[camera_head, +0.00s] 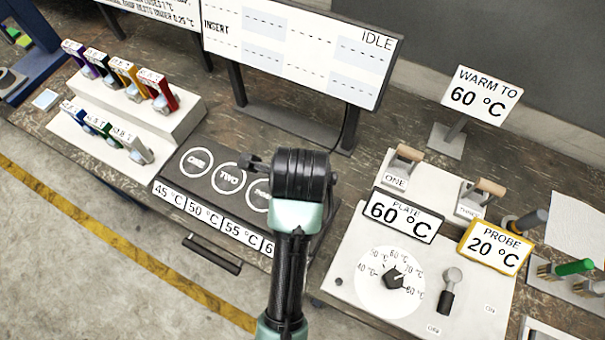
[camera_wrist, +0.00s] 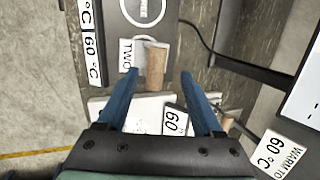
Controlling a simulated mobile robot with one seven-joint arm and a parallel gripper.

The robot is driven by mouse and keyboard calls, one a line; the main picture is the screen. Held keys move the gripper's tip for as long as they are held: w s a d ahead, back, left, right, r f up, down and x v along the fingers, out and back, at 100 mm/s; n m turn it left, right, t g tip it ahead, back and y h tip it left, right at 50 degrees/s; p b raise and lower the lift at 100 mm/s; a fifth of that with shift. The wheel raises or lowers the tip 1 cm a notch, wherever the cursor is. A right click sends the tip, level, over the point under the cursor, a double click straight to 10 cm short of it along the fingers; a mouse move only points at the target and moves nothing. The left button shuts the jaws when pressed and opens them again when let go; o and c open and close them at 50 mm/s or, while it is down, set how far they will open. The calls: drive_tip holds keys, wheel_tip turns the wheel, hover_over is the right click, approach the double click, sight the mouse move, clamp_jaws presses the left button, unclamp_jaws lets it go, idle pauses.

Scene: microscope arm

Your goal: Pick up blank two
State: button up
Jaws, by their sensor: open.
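Blank two shows in the wrist view as an upright-looking wooden handle (camera_wrist: 156,66) beside a white plate marked TWO (camera_wrist: 127,54). My gripper (camera_wrist: 160,76) is open, its two blue fingers pointing toward the handle. The handle lies between the fingertip lines, with a gap on each side; I cannot tell how far below the fingertips it is. In the head view my arm hides blank two and the fingers. Blank one (camera_head: 402,168), with a wooden handle and ONE label, stands at the back of the white heater unit. Another wooden-handled blank (camera_head: 480,200) stands to its right.
A dark board (camera_head: 215,190) with numbered circles and temperature labels lies left of my arm. The heater (camera_head: 350,260) carries a dial, a lever and PLATE 60 °C and PROBE 20 °C signs. A large display (camera_head: 300,45) and a WARM TO 60 °C sign (camera_head: 482,95) stand behind.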

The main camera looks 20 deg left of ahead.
drive_tip(key=x, duration=0.4)
drive_tip(key=p+x, duration=0.1)
drive_tip(key=x, duration=0.1)
drive_tip(key=shift+s+d+f+p, duration=0.15)
drive_tip(key=shift+f+p, duration=0.15)
drive_tip(key=shift+f, duration=0.15)
drive_tip(key=shift+w+f, duration=0.25)
drive_tip(key=shift+f, duration=0.4)
drive_tip(key=shift+c, duration=0.3)
clamp_jaws()
drive_tip(key=shift+r, duration=0.2)
